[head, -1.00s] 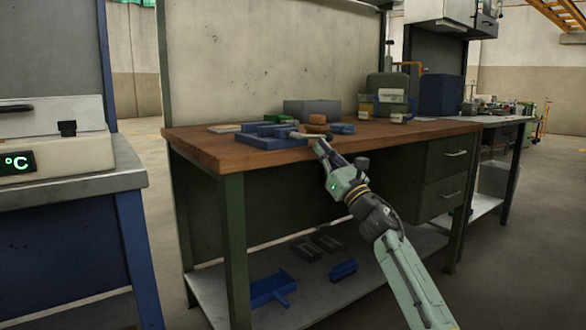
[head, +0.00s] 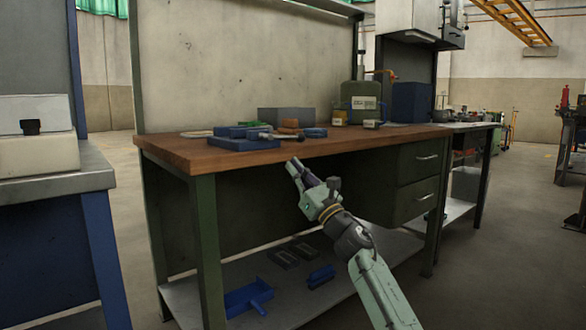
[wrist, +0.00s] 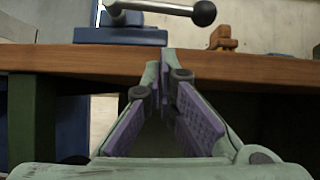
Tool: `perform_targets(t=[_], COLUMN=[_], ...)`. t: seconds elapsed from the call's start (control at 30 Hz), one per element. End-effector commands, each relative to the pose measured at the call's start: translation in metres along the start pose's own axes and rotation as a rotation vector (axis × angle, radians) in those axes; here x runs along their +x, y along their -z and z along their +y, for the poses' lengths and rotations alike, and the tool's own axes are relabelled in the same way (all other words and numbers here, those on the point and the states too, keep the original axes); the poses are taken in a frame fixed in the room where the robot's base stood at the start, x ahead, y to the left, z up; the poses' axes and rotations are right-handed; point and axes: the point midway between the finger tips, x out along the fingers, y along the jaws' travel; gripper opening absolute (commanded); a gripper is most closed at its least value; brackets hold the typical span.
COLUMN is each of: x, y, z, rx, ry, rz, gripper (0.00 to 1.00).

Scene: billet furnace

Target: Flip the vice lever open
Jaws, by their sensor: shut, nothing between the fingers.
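The blue vice (head: 243,143) sits on the wooden bench top near its front edge. Its lever (head: 272,136), a metal bar, sticks out to the right of the vice. In the wrist view the lever shows at the top as a bar ending in a round knob (wrist: 204,13), with the vice base (wrist: 120,36) below it. My gripper (head: 292,162) is in front of the bench edge, below and to the right of the vice. It is shut and empty, apart from the lever. In the wrist view its fingertips (wrist: 160,65) come together below the lever.
The wooden bench top (head: 200,158) has its front edge just beyond my fingertips. An orange-brown block (head: 290,130) and a grey box (head: 285,117) stand beside and behind the vice. Open floor lies right of the bench.

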Motion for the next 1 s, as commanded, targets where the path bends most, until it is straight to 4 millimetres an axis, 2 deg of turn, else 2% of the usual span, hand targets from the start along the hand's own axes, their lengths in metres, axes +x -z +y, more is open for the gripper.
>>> perform_targets(t=[0.03, 0.2, 0.4, 0.57, 0.87, 0.93, 1.0], x=[-0.016, -0.055, -0.084, -0.093, -0.094, -0.091, -0.083], y=[-0.005, -0.005, -0.005, -0.005, -0.005, -0.005, -0.004], z=[-0.003, 0.000, 0.003, 0.004, 0.005, 0.008, 0.021], rx=[-0.001, -0.001, -0.001, -0.002, -0.002, 0.007, 0.039], ry=[0.007, 0.007, 0.005, 0.004, 0.003, -0.001, -0.017], rz=[-0.002, -0.002, -0.002, -0.001, -0.001, -0.004, -0.015], gripper=[0.00, 0.00, 0.00, 0.00, 0.00, 0.00, 0.00])
